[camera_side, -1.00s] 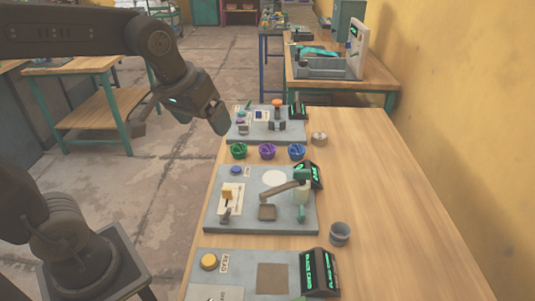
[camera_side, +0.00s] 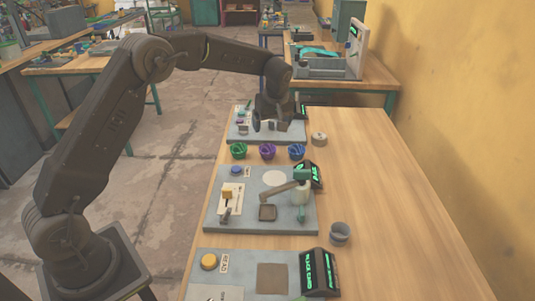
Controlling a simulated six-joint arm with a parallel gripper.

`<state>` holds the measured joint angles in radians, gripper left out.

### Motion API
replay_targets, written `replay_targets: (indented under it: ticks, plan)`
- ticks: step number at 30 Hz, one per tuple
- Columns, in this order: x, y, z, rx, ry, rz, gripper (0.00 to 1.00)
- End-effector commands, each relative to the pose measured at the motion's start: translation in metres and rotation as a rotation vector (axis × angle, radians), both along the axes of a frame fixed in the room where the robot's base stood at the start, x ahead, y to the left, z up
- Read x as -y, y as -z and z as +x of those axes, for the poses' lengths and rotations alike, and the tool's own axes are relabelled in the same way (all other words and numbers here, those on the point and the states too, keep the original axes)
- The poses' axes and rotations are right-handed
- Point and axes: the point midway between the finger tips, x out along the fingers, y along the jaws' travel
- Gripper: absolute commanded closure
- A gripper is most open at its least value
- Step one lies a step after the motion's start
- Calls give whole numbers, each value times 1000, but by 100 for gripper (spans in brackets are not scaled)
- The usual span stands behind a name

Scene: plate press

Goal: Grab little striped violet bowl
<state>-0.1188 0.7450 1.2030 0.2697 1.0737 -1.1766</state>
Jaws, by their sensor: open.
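The little striped violet bowl (camera_side: 267,151) sits on the wooden table between a green bowl (camera_side: 238,151) on its left and a blue bowl (camera_side: 296,151) on its right. My gripper (camera_side: 266,126) is open and empty. It points down, over the near part of the far grey panel, and appears just above and behind the violet bowl in the picture. It does not visibly touch any bowl. Its exact height is hard to tell.
The middle panel (camera_side: 212,215) with a press arm stands in front of the bowls. A grey cup (camera_side: 340,234) and a small round lidded pot (camera_side: 319,139) stand to the right. The table's right side (camera_side: 400,220) is clear.

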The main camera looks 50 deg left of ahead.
Motion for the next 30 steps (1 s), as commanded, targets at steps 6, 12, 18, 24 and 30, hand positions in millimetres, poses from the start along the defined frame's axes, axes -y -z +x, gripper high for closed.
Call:
replay_targets:
  ticks: [6,12,18,24,30]
  plan:
    - [-10,40,3,-5,-1,-1,12]
    - [-18,69,7,-3,0,-1,12]
    - [-21,81,9,-2,2,0,12]
    - [-31,108,13,-4,0,-1,12]
    - [-35,126,16,1,2,-1,12]
